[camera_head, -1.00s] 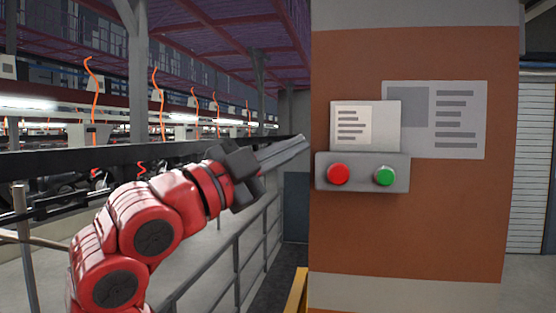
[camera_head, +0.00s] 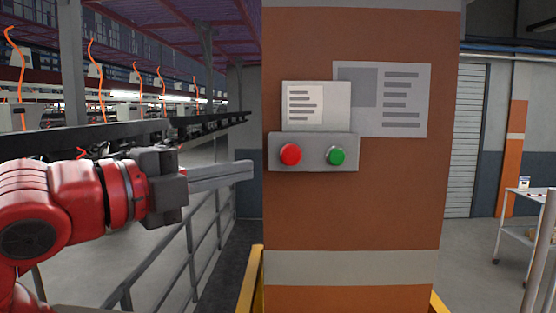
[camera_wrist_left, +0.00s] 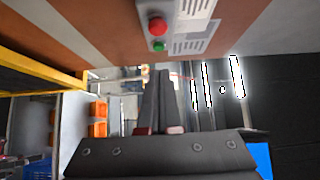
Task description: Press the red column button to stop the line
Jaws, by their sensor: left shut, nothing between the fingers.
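The red button (camera_head: 291,154) sits on the left of a grey control box (camera_head: 313,164) on the orange column (camera_head: 390,205). A green button (camera_head: 336,156) sits to its right. My left gripper (camera_head: 250,170) is shut and empty. In the head view its fingertips point right, just left of the box and slightly below the red button, apart from it in the picture. The left wrist view also shows the red button (camera_wrist_left: 157,26), the green button (camera_wrist_left: 158,46) and the shut fingers (camera_wrist_left: 163,75). My right gripper is not in view.
A metal railing (camera_head: 190,245) runs along the left below my arm. Yellow guards (camera_head: 250,280) stand at the column's foot. The conveyor line (camera_head: 120,140) lies behind on the left. A white cart (camera_head: 520,215) stands at the right on open floor.

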